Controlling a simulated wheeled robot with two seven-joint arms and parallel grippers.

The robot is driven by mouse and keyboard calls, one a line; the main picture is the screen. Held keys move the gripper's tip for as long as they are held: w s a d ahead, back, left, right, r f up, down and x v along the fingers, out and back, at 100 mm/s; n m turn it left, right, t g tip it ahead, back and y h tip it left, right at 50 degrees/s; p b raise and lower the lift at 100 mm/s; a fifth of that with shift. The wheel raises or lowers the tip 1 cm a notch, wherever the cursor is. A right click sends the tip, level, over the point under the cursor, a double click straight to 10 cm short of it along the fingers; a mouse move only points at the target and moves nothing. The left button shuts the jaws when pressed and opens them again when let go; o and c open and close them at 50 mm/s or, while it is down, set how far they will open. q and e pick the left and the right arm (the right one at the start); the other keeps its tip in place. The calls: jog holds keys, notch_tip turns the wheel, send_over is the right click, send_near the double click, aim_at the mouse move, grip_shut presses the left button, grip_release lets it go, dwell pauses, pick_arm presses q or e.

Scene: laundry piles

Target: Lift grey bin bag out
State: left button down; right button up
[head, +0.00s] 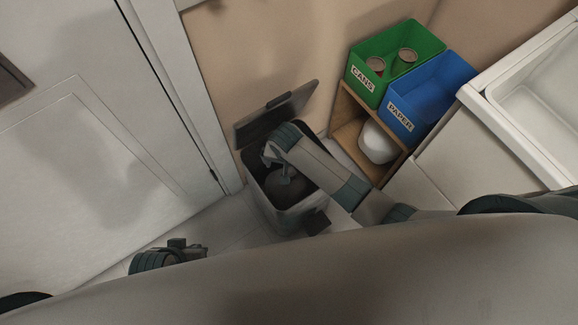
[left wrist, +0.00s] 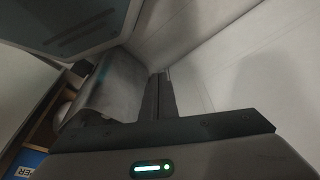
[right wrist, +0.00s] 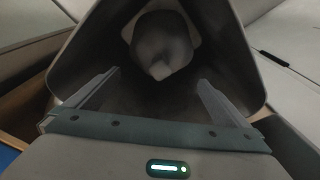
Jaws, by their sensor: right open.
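The bin (head: 283,214) stands on the floor against the wall, with its dark lid (head: 276,115) tilted up at the back. The grey bin bag (head: 291,188) sits low inside it, a rounded lump with a pointed top. It also shows in the right wrist view (right wrist: 162,45), beyond the fingertips. My right gripper (head: 274,160) reaches in at the bin's mouth from above. In the right wrist view its fingers are spread wide, with nothing between them. My left gripper (head: 205,250) is low, left of the bin, its fingers together and empty in the left wrist view (left wrist: 160,78).
Right of the bin, a wooden shelf (head: 347,112) carries a green CANS box (head: 367,88) and a blue PAPER box (head: 411,124). A white rounded container (head: 378,143) stands in the shelf. A white door (head: 75,130) is at left; a white sink (head: 530,90) is far right.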

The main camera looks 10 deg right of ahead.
aim_at(290, 187)
pick_arm(q)
jog(key=shift+r, duration=0.2)
pick_arm(e)
jog(key=shift+f, duration=0.15)
jog(key=shift+w+f, duration=0.1)
jog(key=shift+f, duration=0.45)
jog(key=f+b, duration=0.1)
jog(key=f, duration=0.2)
jog(key=w+f+b, duration=0.1)
jog(key=f, duration=0.2)
jog(key=f+b, duration=0.1)
jog(key=f, duration=0.2)
jog(key=shift+w+d+f, duration=0.1)
jog(key=shift+w+d, duration=0.05)
jog(key=shift+d, duration=0.15)
pick_arm(q)
jog(key=shift+w+d+t+h+b, duration=0.15)
jog(key=shift+w+d+t+h, duration=0.15)
jog(key=shift+w+d+t, duration=0.35)
jog(key=shift+w+d+t+h+b, duration=0.1)
jog(key=shift+w+d+t+h, duration=0.25)
jog(key=shift+d, duration=0.65)
jog(key=shift+w+d+t+h+b, duration=0.15)
jog(key=shift+w+d+t+h, duration=0.2)
jog(key=shift+w+d, duration=0.35)
pick_arm(e)
jog(key=shift+f, duration=0.7)
pick_arm(q)
jog(key=shift+s+d, duration=0.1)
